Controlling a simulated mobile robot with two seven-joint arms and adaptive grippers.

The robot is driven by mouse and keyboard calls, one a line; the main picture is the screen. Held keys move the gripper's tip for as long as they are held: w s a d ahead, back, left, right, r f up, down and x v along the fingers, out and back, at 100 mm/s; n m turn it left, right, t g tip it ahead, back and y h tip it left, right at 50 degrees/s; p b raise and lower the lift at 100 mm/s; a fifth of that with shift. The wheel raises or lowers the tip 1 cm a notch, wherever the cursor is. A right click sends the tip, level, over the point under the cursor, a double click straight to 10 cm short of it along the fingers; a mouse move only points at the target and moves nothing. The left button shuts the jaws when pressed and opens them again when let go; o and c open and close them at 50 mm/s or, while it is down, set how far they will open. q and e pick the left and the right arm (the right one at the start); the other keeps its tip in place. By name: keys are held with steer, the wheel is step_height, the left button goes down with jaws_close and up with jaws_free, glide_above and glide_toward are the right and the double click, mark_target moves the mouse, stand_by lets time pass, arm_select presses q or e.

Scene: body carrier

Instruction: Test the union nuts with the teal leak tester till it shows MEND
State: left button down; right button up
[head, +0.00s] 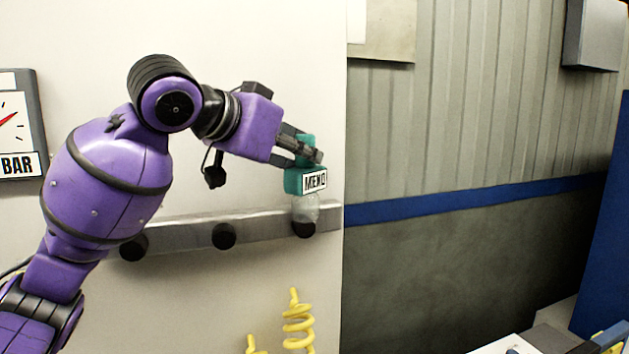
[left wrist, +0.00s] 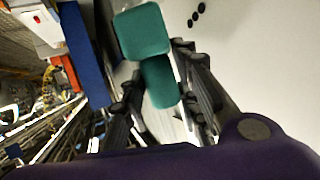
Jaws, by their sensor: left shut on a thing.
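The teal leak tester (head: 293,180) is in my left gripper (head: 318,156), which is shut on its upper part. The tester's white label reads MEND in the head view. Its clear lower cup (head: 306,208) sits over or just at the rightmost black union nut (head: 303,229) on the grey rail (head: 180,238). I cannot tell whether the cup touches the nut. Two more black union nuts, a middle one (head: 224,236) and a left one (head: 133,248), stand free along the rail. The left wrist view shows the teal tester (left wrist: 142,32) between the fingers. My right gripper is not in view.
A gauge marked BAR (head: 15,125) hangs on the white panel at the left. A yellow coiled hose (head: 298,325) stands below the rail. To the right is a ribbed grey wall with a blue stripe (head: 450,204), and a blue panel (head: 603,240) at the far right.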

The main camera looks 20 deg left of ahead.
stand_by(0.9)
arm_select(q)
steer(key=shift+r, duration=3.55)
steer(key=shift+f, duration=0.1)
